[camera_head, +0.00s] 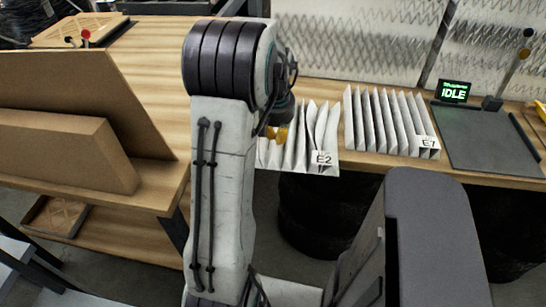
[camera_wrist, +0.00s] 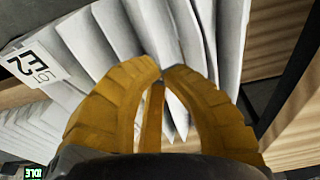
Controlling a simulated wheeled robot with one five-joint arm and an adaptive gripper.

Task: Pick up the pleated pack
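A white pleated pack labelled E2 (camera_head: 301,161) is near the front edge of the wooden bench, left of a second white pleated pack labelled E7 (camera_head: 391,127). Its folds look uneven and bunched compared with E7. In the wrist view the E2 pack (camera_wrist: 92,45) fills the upper part, with its label at upper left. My gripper (camera_wrist: 166,68) has yellow fingers curved inward, their tips close together on the folds of E2. It looks shut on them. In the head view my arm hides most of the gripper and E2's left part. I cannot tell whether E2 touches the bench.
A dark flat plate (camera_head: 487,140) with a green IDLE display (camera_head: 453,91) is right of E7. A cardboard box (camera_head: 66,150) stands at left. A wire mesh panel (camera_head: 360,50) closes the back. Dark round stacks stand under the bench.

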